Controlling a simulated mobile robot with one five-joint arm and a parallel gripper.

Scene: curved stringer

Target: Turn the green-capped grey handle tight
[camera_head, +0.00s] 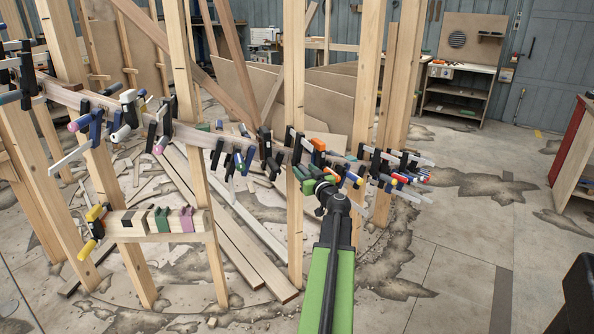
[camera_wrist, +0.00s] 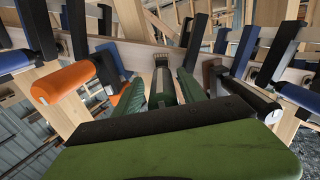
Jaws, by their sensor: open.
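My gripper (camera_head: 312,183) is at the curved wooden stringer (camera_head: 220,138), at the end of my green arm. In the wrist view its two dark green fingers (camera_wrist: 162,95) stand apart, pointing at the stringer (camera_wrist: 160,58). A narrow grey piece (camera_wrist: 160,82) shows between the fingers, in front of the stringer. It may be the grey handle, but I cannot tell for sure. A green cap cannot be picked out from the green fingers. I see no clear contact between the fingers and the grey piece.
An orange-handled clamp (camera_wrist: 62,82) is close on the left in the wrist view. A dark-handled clamp (camera_wrist: 232,84) is close on the right. Several more clamps line the stringer. Upright wooden posts (camera_head: 294,130) stand close by. The floor at the right (camera_head: 460,230) is clear.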

